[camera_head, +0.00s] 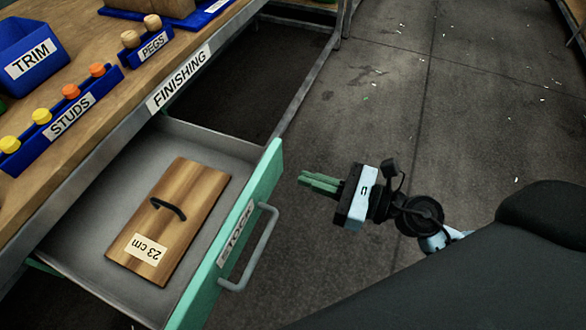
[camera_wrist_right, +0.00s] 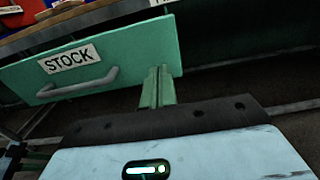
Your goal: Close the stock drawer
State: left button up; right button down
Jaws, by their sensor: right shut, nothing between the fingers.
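The stock drawer (camera_head: 95,235) is pulled out from under the workbench in the head view. Its green front (camera_head: 265,185) carries a STOCK label and a grey bar handle (camera_head: 262,248). A wooden board (camera_head: 185,205) with a black handle and a 23 cm label lies inside. My right gripper (camera_head: 305,181) is shut and empty, to the right of the drawer front and apart from it in the head view. In the right wrist view its green fingers (camera_wrist_right: 158,88) overlap the right end of the drawer front (camera_wrist_right: 120,62); contact cannot be told.
The workbench (camera_head: 110,110) has a FINISHING label on its edge and holds blue bins for trim (camera_head: 30,50), studs (camera_head: 60,135) and pegs (camera_head: 145,48).

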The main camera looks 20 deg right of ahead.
aim_at(277, 169)
jog(key=shift+x, duration=2.15)
jog(key=shift+p, duration=0.3)
